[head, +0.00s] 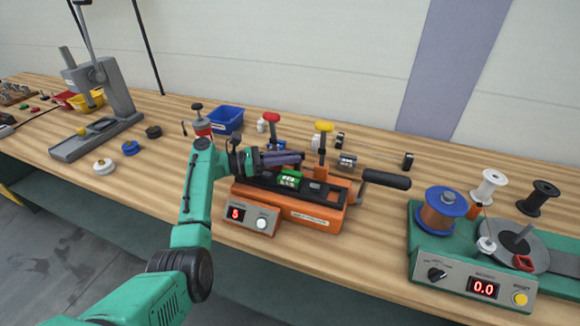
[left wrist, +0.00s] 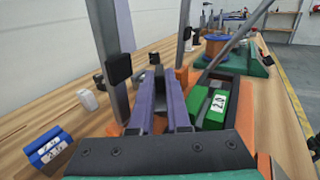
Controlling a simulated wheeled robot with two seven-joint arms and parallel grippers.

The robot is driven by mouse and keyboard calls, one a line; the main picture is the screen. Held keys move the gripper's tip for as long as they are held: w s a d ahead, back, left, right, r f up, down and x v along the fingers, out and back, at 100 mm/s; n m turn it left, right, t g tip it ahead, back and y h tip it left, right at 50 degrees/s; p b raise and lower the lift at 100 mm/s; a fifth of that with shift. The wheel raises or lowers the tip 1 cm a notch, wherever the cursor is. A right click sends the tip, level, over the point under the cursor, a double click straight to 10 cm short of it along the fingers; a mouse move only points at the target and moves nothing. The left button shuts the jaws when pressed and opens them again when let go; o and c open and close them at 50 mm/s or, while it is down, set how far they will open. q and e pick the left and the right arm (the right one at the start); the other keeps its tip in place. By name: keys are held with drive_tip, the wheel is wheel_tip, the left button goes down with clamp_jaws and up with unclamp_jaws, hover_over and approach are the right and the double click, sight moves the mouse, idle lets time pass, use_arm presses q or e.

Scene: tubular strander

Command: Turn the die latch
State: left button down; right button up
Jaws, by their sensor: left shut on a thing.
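My left gripper (head: 301,158) reaches in from the left over the orange machine (head: 316,222), its purple fingers pointing right. In the left wrist view the two fingers (left wrist: 158,84) are closed around a narrow dark piece (left wrist: 158,76), which seems to be the die latch; it is mostly hidden by the fingers. A green die block (head: 289,179) sits in the machine's black bed just in front of the fingers. It also shows in the left wrist view, right of the fingers, marked 2.0 (left wrist: 216,105). My right gripper is not in view.
A yellow-knobbed lever (head: 324,127) and a red-knobbed lever (head: 271,118) stand close behind my gripper. A black handle (head: 386,179) sticks out right. A green spool station (head: 470,262) stands at right, a grey press (head: 100,100) at left. Clear table lies between machine and station.

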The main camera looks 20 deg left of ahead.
use_arm(q)
drive_tip(key=c, duration=0.9)
unclamp_jaws()
drive_tip(key=shift+s+r, duration=0.1)
